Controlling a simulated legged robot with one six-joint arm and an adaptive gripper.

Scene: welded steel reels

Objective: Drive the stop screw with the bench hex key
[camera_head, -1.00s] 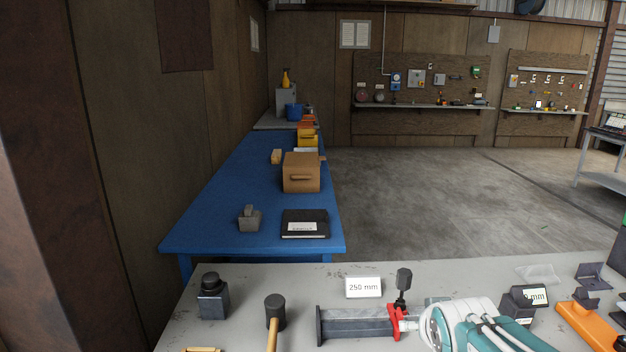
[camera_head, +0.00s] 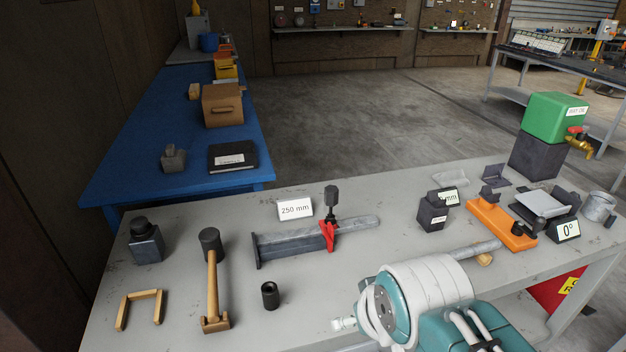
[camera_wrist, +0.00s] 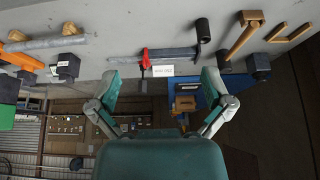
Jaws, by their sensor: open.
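A steel bar (camera_head: 285,242) lies on the grey bench with a red stop (camera_head: 328,236) around it. A dark knob-like head on a stem (camera_head: 331,197) stands at the stop; I cannot tell whether it is the stop screw. The red stop also shows in the wrist view (camera_wrist: 145,60), beside the bar (camera_wrist: 172,53). I cannot pick out a hex key for certain. My gripper (camera_wrist: 160,76) is open and empty in the wrist view, its fingers spread wide, with the stop and label card between them in the picture. In the head view the fingers cannot be made out.
A "250 mm" card (camera_head: 295,209) stands behind the bar. A black cylinder (camera_head: 269,295), a mallet (camera_head: 212,265), a wooden bracket (camera_head: 140,308) and a dark block (camera_head: 146,243) are at left. An orange fixture (camera_head: 502,222) and a green container (camera_head: 553,118) are at right.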

